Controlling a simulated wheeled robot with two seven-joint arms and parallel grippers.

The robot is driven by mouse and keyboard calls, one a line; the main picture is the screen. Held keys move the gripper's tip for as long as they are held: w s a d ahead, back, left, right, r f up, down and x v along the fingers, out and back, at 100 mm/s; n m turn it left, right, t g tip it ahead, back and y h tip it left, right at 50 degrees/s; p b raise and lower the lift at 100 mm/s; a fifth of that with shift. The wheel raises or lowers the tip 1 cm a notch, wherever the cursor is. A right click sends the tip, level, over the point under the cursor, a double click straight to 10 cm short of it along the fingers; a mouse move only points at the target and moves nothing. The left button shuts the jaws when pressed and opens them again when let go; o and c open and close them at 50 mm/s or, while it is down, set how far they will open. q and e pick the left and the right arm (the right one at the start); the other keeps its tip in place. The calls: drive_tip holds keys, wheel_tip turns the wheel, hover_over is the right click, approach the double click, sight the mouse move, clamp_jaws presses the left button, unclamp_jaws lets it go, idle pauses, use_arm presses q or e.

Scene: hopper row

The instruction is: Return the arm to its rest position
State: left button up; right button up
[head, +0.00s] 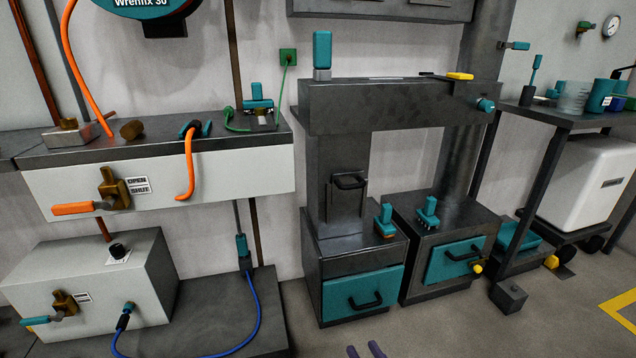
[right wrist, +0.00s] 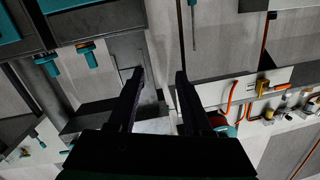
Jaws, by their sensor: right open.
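My right gripper (head: 366,351) shows only as two purplish fingertips at the bottom edge of the head view, over the floor in front of the hopper units. In the right wrist view the gripper (right wrist: 160,76) has its two dark fingers apart, with nothing between them. It touches nothing that I can see. The rest of the right arm is out of the head view. My left gripper is in neither view.
Two dark hopper units with teal drawers (head: 363,293) (head: 455,260) stand ahead. Grey-white boxes with valves (head: 158,186) (head: 90,290) and orange and blue hoses are at left. A small dark block (head: 508,297) sits on the floor.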

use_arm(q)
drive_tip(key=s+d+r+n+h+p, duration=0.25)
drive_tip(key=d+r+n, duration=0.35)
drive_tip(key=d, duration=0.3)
use_arm(e)
drive_tip(key=s+f+g, duration=0.5)
drive_tip(key=s+f, duration=0.5)
use_arm(q)
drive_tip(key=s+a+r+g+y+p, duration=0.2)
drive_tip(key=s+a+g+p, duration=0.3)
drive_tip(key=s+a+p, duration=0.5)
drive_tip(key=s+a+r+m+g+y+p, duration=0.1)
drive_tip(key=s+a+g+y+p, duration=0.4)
drive_tip(key=p, duration=2.1)
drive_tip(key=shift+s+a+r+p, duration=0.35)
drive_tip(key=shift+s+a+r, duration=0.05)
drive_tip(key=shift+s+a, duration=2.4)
use_arm(e)
drive_tip(key=s+d+r+g+h, duration=0.2)
drive_tip(key=s+d+g+h, duration=0.1)
drive_tip(key=s+d, duration=0.6)
drive_tip(key=s+d+r+g+h, duration=0.2)
drive_tip(key=s+d+g+h, duration=0.2)
drive_tip(key=s+d, duration=0.6)
drive_tip(key=shift+s+d+r+g+h, duration=0.15)
drive_tip(key=shift+s+r+g+h, duration=0.2)
drive_tip(key=shift+s+g, duration=0.75)
